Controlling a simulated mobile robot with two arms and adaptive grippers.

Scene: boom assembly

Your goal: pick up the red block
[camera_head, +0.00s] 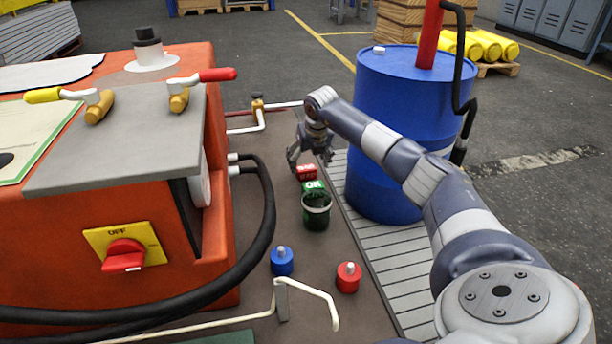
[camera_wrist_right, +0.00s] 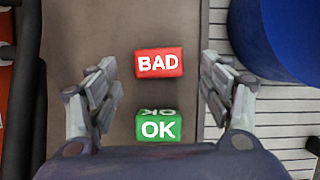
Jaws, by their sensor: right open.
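The red block (camera_wrist_right: 159,63) with the word BAD lies on the brown surface, between and just beyond the open fingers of my right gripper (camera_wrist_right: 160,85) in the right wrist view. In the head view the red block (camera_head: 306,172) sits behind the green block, and my right gripper (camera_head: 310,160) is above and beside it. The right gripper is open with nothing between its fingers. My left gripper is not in view.
A green OK block (camera_wrist_right: 158,126) lies close to the red one. A dark green cup (camera_head: 316,212) stands in front of it. A blue drum (camera_head: 400,130) stands to the right and an orange machine (camera_head: 60,220) to the left. Blue (camera_head: 282,262) and red (camera_head: 348,278) knobbed pieces stand nearer.

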